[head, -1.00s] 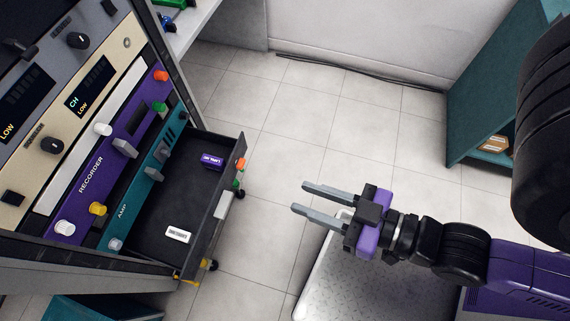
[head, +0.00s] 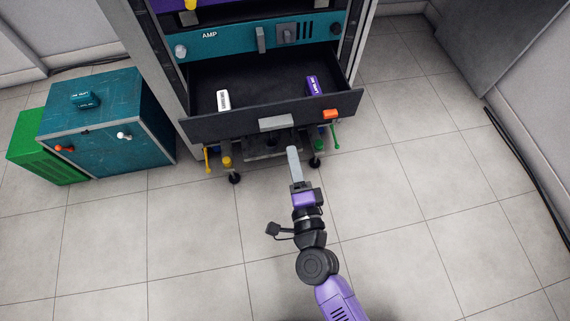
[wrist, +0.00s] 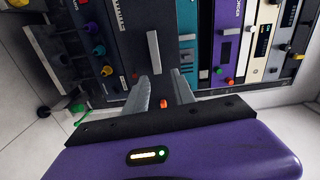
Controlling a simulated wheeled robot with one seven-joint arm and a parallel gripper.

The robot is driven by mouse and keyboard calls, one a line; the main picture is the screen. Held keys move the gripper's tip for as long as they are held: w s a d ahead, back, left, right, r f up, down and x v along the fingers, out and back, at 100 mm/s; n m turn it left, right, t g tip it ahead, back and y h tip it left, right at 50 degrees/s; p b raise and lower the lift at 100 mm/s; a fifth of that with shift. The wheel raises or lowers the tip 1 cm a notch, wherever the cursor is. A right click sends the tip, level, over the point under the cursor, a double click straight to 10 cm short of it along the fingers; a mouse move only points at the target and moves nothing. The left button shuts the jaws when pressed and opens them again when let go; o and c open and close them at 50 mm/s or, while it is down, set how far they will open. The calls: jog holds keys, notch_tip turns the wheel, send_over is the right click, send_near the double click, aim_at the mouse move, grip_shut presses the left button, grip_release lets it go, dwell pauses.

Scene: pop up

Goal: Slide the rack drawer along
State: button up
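The rack drawer (head: 215,126) is black and stands pulled out below the teal AMP panel. Its pale grey handle (head: 275,123) is at the middle of its front, and the handle also shows in the wrist view (wrist: 153,52). A white labelled box (head: 223,100) and a purple labelled box (head: 313,85) lie inside the drawer. My gripper (head: 293,152) is in front of and below the drawer front in the head view, pointing at the rack. The wrist view shows its two fingers (wrist: 160,85) apart with nothing between them, and the handle lies ahead of them.
A teal cabinet (head: 105,115) and a green crate (head: 45,150) stand left of the rack. Coloured knobs and casters are under the drawer. The tiled floor (head: 420,210) is clear on the right.

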aim_at(277, 127)
jog(key=shift+m, duration=0.4)
jog(key=x, duration=0.3)
jog(key=a+b+x, duration=0.1)
jog(key=x, duration=0.2)
jog(key=a+f+b+x, duration=0.1)
jog(key=x, duration=0.3)
jog(key=shift+s, duration=0.3)
jog(key=shift+w, duration=0.2)
grip_shut()
